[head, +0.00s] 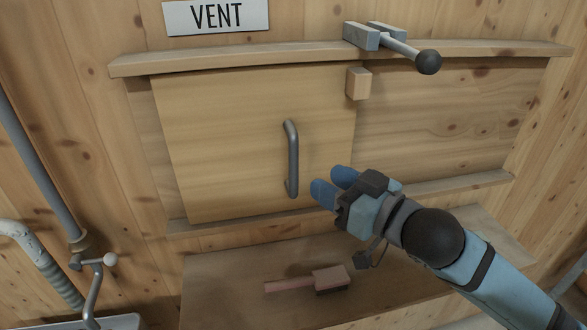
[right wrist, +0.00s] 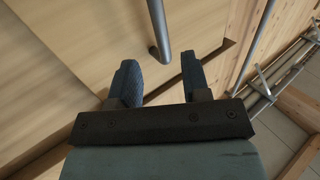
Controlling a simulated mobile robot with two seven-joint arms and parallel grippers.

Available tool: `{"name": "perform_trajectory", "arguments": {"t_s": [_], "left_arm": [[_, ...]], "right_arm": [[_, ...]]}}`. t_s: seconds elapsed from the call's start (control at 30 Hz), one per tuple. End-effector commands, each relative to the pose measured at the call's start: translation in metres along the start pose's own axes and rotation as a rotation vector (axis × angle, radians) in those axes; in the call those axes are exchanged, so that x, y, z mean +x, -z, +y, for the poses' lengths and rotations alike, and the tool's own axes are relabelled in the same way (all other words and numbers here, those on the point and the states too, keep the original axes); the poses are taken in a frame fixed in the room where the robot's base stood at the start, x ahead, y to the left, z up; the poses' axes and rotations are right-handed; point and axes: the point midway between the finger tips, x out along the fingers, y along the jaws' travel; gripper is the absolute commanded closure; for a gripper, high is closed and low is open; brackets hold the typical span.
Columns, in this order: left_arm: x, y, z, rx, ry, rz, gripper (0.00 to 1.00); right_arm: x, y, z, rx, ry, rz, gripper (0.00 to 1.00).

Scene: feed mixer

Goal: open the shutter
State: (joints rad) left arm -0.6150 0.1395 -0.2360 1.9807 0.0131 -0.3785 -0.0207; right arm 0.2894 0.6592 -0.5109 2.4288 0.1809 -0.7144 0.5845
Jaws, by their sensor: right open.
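The shutter (head: 230,125) is a pale wooden panel on the left side of the framed opening under the VENT sign. A grey upright bar handle (head: 291,158) is fixed near its right side. My right gripper (head: 332,186) is just right of the handle's lower end, its blue fingers pointing left toward it. In the right wrist view the fingers (right wrist: 160,80) are spread and empty, and the handle (right wrist: 158,28) shows beyond the fingertips, between their lines. The gripper looks apart from the handle. My left gripper is not in view.
A small wooden block (head: 358,84) sits at the shutter's upper right corner. A rod with a black knob (head: 428,62) sticks out from the top rail (head: 250,57). A brush (head: 310,281) lies on the ledge (head: 225,285) below. A pipe and crank (head: 93,270) stand at left.

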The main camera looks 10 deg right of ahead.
Motion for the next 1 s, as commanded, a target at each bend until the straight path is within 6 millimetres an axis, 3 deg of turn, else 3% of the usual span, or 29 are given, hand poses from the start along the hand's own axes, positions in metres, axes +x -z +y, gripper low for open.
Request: {"name": "perform_trajectory", "arguments": {"t_s": [0.2, 0.4, 0.83, 1.0], "left_arm": [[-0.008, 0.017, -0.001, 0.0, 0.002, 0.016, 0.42], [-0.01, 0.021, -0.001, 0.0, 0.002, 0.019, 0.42], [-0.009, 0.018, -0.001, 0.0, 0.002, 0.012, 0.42], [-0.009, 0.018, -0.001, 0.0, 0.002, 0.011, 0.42]], "right_arm": [[0.047, 0.004, 0.0, 0.0, -0.001, 0.002, 0.57], [0.075, 0.003, 0.0, 0.001, 0.0, 0.0, 0.57], [0.085, 0.002, 0.0, -0.001, 0.0, 0.001, 0.57], [0.085, 0.002, 0.0, -0.001, 0.0, 0.0, 0.94]]}}
